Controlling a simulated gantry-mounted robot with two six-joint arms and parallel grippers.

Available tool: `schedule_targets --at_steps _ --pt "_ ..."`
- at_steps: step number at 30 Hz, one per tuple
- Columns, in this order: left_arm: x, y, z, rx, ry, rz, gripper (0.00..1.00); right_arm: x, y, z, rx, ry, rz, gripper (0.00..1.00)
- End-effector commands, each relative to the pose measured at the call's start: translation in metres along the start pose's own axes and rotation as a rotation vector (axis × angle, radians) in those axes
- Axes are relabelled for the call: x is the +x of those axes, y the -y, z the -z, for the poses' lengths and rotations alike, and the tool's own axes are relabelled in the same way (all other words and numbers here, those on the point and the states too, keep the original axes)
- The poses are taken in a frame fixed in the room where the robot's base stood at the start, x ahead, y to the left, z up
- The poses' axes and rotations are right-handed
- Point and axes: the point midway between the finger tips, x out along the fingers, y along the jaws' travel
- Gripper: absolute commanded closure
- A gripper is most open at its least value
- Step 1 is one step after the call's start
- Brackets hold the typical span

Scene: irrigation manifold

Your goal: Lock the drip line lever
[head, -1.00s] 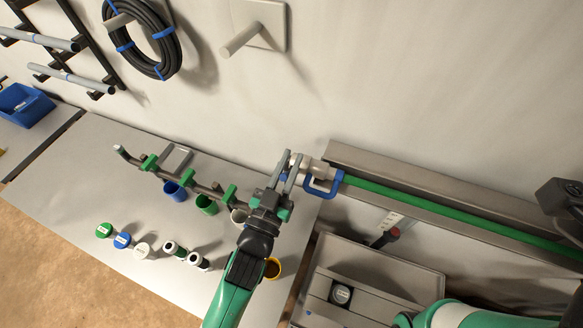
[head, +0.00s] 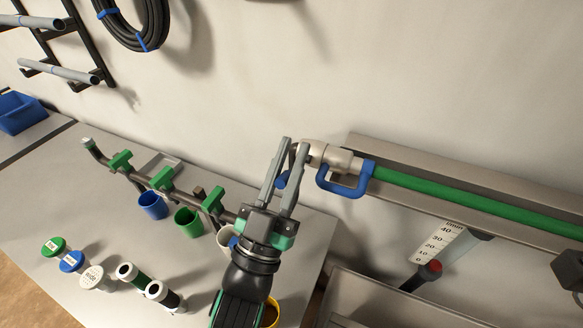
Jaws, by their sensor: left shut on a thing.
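The green drip line (head: 460,201) runs in from the right to a beige coupling (head: 334,157). A blue U-shaped handle (head: 345,187) sits on the coupling, its loop hanging below. My left gripper (head: 295,144) is at the coupling's left end, its two grey fingers pointing up. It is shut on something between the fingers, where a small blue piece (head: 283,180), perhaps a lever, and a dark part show. The fingers hide most of it, so I cannot tell how the blue piece joins the coupling. My right gripper is not in view.
A manifold with green clamps (head: 161,179) stands on the grey bench, left of my left arm. Blue (head: 153,205) and green (head: 188,222) cups hang below it. Several caps and bottles stand in front. A grey rail (head: 430,163) backs the drip line.

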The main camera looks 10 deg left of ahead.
Motion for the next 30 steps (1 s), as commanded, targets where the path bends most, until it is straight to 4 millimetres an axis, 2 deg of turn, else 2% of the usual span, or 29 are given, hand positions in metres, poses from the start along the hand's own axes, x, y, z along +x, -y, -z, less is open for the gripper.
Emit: schedule_targets --at_steps 11,12,16,26,30 --pt "0.000 0.000 0.000 0.000 -0.003 0.000 1.00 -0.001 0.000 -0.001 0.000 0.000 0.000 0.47" --pt "0.000 0.000 0.000 0.000 -0.003 0.000 0.72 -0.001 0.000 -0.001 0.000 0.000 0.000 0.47" --pt "0.000 0.000 0.000 0.000 -0.003 0.000 0.49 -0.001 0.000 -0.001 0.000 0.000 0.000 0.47" --pt "-0.002 0.000 0.000 0.000 -0.002 0.000 0.47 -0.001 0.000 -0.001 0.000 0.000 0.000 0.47" --pt "-0.021 0.000 -0.002 0.000 -0.001 -0.001 0.47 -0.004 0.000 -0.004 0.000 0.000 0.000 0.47"
